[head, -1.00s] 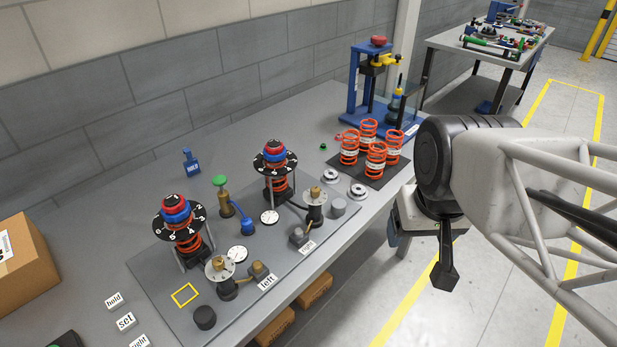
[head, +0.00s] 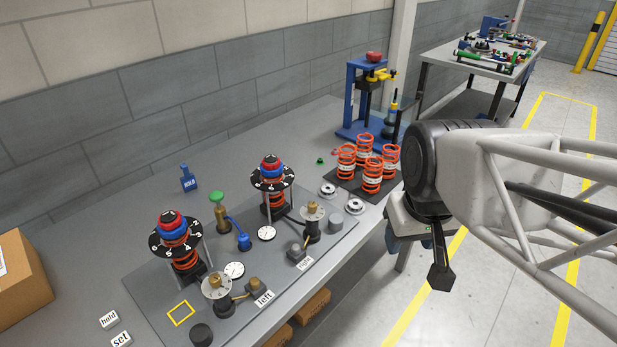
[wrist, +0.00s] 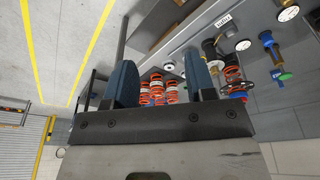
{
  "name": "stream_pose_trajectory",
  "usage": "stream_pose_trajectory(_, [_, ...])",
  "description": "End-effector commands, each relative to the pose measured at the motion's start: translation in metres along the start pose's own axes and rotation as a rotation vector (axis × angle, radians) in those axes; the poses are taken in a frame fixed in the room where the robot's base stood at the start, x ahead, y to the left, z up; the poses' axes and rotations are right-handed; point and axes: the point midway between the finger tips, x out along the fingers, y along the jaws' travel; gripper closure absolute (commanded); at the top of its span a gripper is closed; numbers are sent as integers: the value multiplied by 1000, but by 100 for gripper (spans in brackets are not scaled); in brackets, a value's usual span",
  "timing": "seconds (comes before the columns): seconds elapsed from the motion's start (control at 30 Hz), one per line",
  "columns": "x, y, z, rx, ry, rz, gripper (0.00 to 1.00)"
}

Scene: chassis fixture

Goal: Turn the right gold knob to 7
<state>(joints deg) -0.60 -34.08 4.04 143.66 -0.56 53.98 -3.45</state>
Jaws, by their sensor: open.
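The right gold knob (head: 312,208) stands upright on a pale round dial on a black post, behind the "right" label (head: 305,263). The dial's markings are too small to read. The left gold knob (head: 215,281) sits on a similar dial by the "left" label (head: 264,298). My gripper (wrist: 160,62) is open and empty, its two blue fingers spread. In the head view it is to the right of the right knob, beyond the bench's front edge, well apart from it, and partly hidden by my arm.
Two spring towers with numbered black discs (head: 272,172) (head: 175,238) rise behind the knobs. Orange springs (head: 372,176) stand on a dark mat near the bench edge, with a blue press (head: 362,95) behind.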

Motion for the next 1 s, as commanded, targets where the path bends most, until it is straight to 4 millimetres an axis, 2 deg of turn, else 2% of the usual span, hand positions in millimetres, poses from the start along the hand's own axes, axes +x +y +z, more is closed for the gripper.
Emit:
stream_pose_trajectory(0.47, [18, -29, -85, -437, -71, -36, 50])
stream_pose_trajectory(1.0, [63, -84, -180, -972, -141, -105, 50])
